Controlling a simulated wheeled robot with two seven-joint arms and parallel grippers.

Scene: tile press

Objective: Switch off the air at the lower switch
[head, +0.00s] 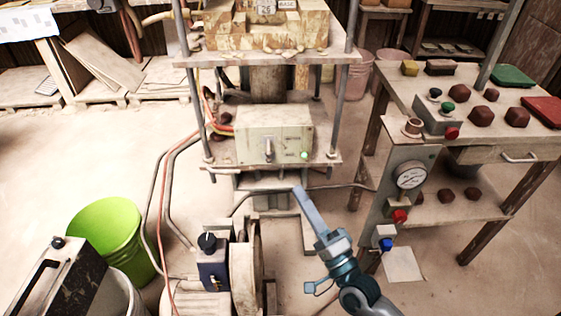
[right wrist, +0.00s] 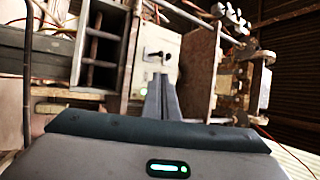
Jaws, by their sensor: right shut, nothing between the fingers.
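A pale control box (head: 290,125) sits on the press's lower plate. It has a small lever switch (head: 268,149) that looks upright, and a lit green lamp (head: 304,155). My right gripper (head: 300,193) is shut and empty, its fingers pointing up toward the box from below and in front, apart from it in the head view. In the right wrist view the control box (right wrist: 158,42) stands beyond the shut fingers (right wrist: 161,82), with its dark knob showing. A gauge panel (head: 408,155) to the right carries a red knob (head: 399,216) and a blue knob (head: 386,244).
A dark blue unit with a black knob (head: 211,266) stands low, left of my right arm. Hoses (head: 168,180) run down the press's left side. A green bucket (head: 112,232) stands at left. A wooden bench (head: 470,110) holds several tiles at right.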

